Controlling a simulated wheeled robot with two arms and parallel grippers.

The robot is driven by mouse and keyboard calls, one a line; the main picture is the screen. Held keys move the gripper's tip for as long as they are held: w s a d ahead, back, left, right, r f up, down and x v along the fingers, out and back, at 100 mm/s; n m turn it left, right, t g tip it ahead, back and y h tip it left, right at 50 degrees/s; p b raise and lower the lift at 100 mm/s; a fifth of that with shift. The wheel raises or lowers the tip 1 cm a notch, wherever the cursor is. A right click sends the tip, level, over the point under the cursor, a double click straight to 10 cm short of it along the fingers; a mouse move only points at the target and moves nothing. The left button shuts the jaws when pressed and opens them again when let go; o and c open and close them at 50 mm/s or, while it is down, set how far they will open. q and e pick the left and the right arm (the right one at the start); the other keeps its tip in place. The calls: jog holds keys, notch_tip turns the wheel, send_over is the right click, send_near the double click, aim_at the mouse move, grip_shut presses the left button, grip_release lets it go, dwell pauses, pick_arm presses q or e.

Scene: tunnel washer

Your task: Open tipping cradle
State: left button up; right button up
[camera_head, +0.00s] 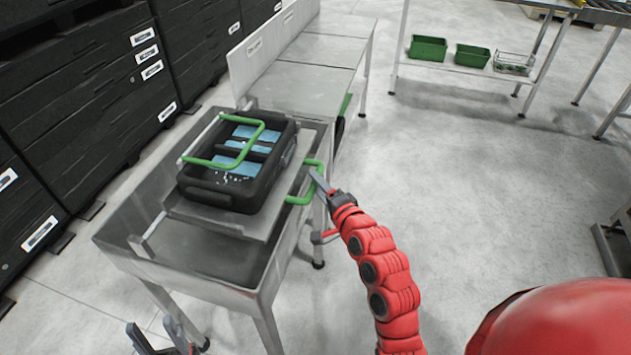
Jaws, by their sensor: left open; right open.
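The tipping cradle (182,209) is a grey metal tray on a steel sink stand. A black crate (226,200) with blue, wet-looking contents sits on it. A green bar (266,123) on pale arms lies across the top of the crate. A green side handle (294,199) sticks out to the right of the cradle. My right gripper (318,180) is open at this handle, its upper finger overlapping it in the picture; I cannot tell whether they touch. My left gripper (153,332) is open and empty at the bottom edge, below the front of the stand.
The stand's basin (208,252) lies under the cradle. A steel table (310,70) adjoins it behind. Black labelled crates (75,110) are stacked along the left. A shelf rack with green bins (428,48) stands at the back right.

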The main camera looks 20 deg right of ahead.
jog(key=shift+x, duration=0.75)
grip_shut()
dwell(0.9)
